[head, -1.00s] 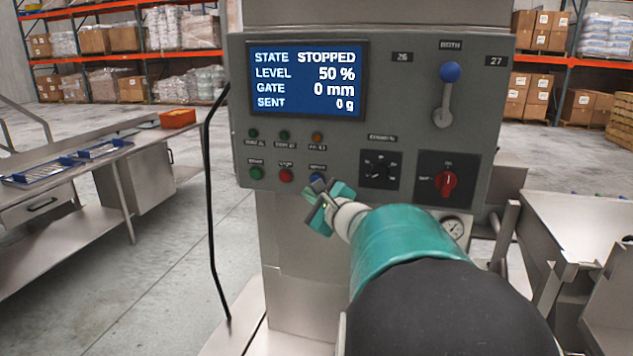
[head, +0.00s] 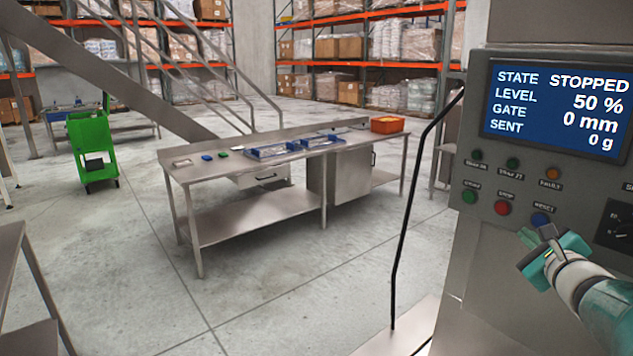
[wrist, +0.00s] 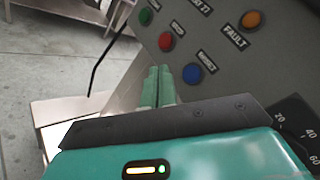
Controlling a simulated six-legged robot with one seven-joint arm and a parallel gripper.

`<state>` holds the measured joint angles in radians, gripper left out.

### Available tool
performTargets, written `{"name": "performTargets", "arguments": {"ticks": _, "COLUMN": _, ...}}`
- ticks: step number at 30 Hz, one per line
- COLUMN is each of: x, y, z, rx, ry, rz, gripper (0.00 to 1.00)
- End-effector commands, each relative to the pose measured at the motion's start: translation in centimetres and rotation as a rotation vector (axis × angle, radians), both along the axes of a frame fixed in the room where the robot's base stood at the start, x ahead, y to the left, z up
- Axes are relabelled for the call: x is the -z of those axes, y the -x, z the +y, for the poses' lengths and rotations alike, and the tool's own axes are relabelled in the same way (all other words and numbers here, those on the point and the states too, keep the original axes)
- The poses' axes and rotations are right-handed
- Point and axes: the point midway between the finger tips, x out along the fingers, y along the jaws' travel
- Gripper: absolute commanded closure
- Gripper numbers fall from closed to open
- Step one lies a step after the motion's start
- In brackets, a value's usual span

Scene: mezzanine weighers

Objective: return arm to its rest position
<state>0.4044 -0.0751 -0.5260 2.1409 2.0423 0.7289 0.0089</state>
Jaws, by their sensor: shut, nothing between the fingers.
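My gripper (head: 537,241) is at the right of the head view, in front of the lower part of the grey control panel (head: 468,215). Its fingers (wrist: 158,88) are shut and empty in the wrist view. They point toward the panel near the blue RESET button (wrist: 192,74), which also shows in the head view (head: 541,219). Whether the fingertips touch the panel I cannot tell. The panel's screen (head: 556,110) reads STATE STOPPED, LEVEL 50 %, GATE 0 mm, SENT 0 g. My teal arm reaches in from the lower right.
A steel table (head: 215,168) with blue trays (head: 270,152) and an orange bin (head: 387,124) stands mid-left. A green cart (head: 92,148), stairs and racks are behind. Concrete floor between is clear.

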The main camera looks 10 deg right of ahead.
Motion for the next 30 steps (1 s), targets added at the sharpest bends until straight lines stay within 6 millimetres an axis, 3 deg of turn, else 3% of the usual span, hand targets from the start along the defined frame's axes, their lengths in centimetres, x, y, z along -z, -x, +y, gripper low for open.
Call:
{"name": "performTargets", "arguments": {"ticks": 2, "x": -0.1, "y": -0.5, "z": 1.6, "rx": -0.045, "ry": 0.023, "rz": 0.015, "gripper": 1.00}}
{"name": "performTargets", "arguments": {"ticks": 5, "x": 0.0, "y": -1.5, "z": 5.8, "rx": -0.162, "ry": 0.093, "rz": 0.063, "gripper": 1.00}}
{"name": "performTargets", "arguments": {"ticks": 10, "x": 1.1, "y": -2.0, "z": 17.0, "rx": -0.485, "ry": 0.320, "rz": 0.193, "gripper": 1.00}}
{"name": "performTargets", "arguments": {"ticks": 15, "x": 3.4, "y": 0.5, "z": 27.1, "rx": -0.803, "ry": 0.610, "rz": 0.325, "gripper": 1.00}}
{"name": "performTargets", "arguments": {"ticks": 18, "x": 5.1, "y": 2.9, "z": 31.6, "rx": -0.971, "ry": 0.803, "rz": 0.402, "gripper": 1.00}}
{"name": "performTargets", "arguments": {"ticks": 24, "x": 8.6, "y": 8.7, "z": 37.0, "rx": -1.249, "ry": 1.238, "rz": 0.557, "gripper": 1.00}}
{"name": "performTargets", "arguments": {"ticks": 30, "x": 11.0, "y": 13.4, "z": 37.9, "rx": -1.411, "ry": 1.687, "rz": 0.719, "gripper": 1.00}}
